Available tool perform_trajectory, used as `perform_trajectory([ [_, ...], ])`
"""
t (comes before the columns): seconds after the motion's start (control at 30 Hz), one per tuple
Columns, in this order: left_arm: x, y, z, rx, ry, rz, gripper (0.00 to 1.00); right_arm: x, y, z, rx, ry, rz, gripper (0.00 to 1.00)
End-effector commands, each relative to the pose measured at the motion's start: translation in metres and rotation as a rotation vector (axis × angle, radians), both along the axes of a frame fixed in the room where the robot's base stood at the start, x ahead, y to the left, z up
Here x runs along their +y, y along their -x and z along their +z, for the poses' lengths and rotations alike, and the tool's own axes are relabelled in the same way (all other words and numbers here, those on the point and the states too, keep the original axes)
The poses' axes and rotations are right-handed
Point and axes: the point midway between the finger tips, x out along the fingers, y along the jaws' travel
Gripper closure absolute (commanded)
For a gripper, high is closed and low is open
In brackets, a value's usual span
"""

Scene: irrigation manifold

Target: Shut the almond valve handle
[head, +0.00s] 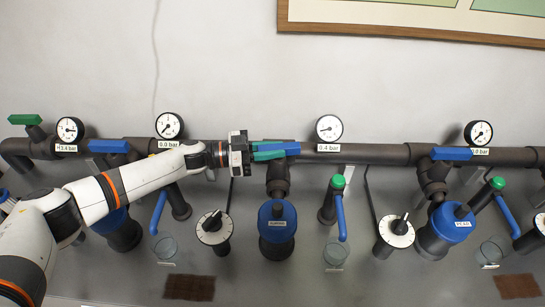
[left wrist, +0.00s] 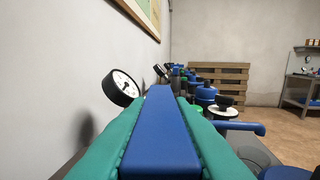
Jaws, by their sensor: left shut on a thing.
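A blue valve handle (head: 291,147) sits on the dark pipe above a blue-capped canister (head: 277,216). The canister's small label seems to read almond, but it is hard to make out. The handle lies roughly level, along the main pipe and across the branch below it. My left gripper (head: 270,152) has reached it from the left, and its teal fingers are shut on the handle. In the left wrist view the blue handle (left wrist: 160,135) runs lengthwise between the two teal fingers and hides the valve body. My right gripper is not in view.
Other handles are blue (head: 108,146), blue (head: 452,153) and green (head: 25,119). A round gauge (head: 329,127) marked 0.4 bar stands right of the gripped handle. Dials (head: 213,227), taps and cups line the panel below. The wall above the pipe is clear up to a picture frame (head: 410,30).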

Motion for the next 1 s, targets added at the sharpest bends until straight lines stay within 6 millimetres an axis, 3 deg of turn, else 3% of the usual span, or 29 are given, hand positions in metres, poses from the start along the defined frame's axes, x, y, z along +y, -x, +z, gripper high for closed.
perform_trajectory([
  [0.03,0.000,-0.003,-0.003,-0.005,0.001,-0.027,1.00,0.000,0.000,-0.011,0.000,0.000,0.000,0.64],
  [0.3,0.000,-0.004,-0.001,-0.003,0.003,-0.137,1.00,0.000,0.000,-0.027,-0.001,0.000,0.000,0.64],
  [0.9,-0.001,-0.003,0.002,-0.001,0.005,-0.172,1.00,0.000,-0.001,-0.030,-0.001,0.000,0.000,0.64],
  [0.93,-0.001,-0.003,0.002,-0.001,0.005,-0.172,0.75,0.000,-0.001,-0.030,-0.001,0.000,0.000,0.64],
  [1.0,-0.001,-0.003,0.002,-0.001,0.005,-0.172,0.64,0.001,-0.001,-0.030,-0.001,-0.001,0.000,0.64],
])
